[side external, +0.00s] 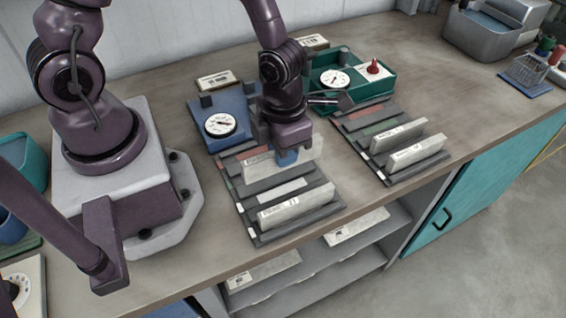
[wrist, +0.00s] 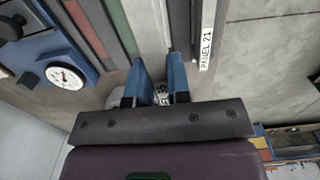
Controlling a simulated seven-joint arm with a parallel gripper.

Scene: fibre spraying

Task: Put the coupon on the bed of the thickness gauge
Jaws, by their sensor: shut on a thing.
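My gripper (side external: 288,157) points down over the near-left rack, and its blue fingers also show in the wrist view (wrist: 162,82). It is shut on a pale grey labelled slab, the coupon (side external: 308,153), which stands on edge. A small part of the coupon's label shows between the fingers in the wrist view (wrist: 162,97). I cannot tell whether its lower edge rests in the rack or is clear of it. A blue gauge (side external: 202,107) with a white round dial stands behind the rack; it also shows in the wrist view (wrist: 35,55). My gripper hides part of its right side.
The dark slotted rack (side external: 240,217) also holds a pale panel (side external: 295,208) at its front. A second rack (side external: 385,178) with several panels stands to the right. Behind it is a green tray (side external: 388,88) with another dial and a red knob.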

